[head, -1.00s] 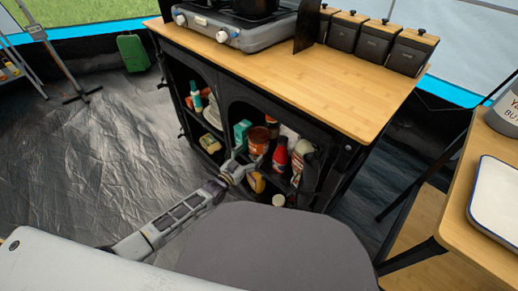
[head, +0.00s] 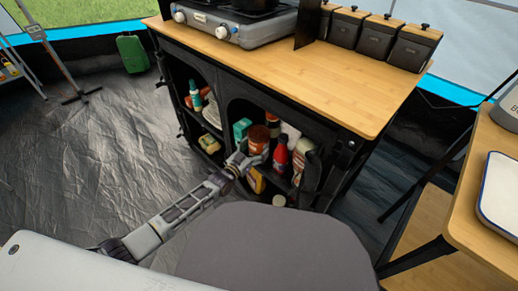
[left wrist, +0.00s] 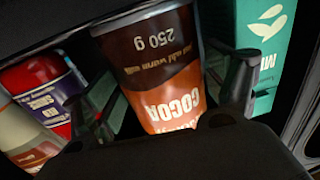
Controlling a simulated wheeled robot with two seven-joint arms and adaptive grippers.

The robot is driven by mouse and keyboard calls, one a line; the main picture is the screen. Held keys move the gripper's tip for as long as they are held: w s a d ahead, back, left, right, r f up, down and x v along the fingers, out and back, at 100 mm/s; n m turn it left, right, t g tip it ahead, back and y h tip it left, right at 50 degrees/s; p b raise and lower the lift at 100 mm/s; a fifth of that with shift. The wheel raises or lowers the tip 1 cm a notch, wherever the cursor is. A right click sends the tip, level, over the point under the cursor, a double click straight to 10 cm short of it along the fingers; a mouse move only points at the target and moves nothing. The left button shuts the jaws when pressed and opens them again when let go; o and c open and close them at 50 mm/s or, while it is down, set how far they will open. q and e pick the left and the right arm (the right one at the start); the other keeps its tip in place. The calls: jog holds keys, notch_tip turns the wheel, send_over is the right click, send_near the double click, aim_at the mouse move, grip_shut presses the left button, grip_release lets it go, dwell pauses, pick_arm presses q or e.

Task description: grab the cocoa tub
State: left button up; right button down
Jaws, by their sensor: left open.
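The cocoa tub (head: 258,134), brown and orange, stands on a shelf inside the black cabinet (head: 335,165). In the left wrist view the tub (left wrist: 160,70) appears upside down, with its "COCOA" lettering close to the palm. My left gripper (head: 243,160) reaches into the cabinet opening at the tub. Its fingers are open, one on each side of the tub in the left wrist view (left wrist: 170,92). I cannot tell whether either finger touches it. My right gripper is not in view.
A teal box (head: 241,129) stands left of the tub, and a red bottle (head: 280,153) stands to its right. More packages crowd the shelves. A stove (head: 235,25) sits on the wooden top (head: 300,75). A side table (head: 470,215) stands at right.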

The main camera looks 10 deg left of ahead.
pick_arm(q)
jog(key=shift+w+d, duration=0.25)
jog(key=shift+w, duration=0.25)
jog(key=c, duration=0.9)
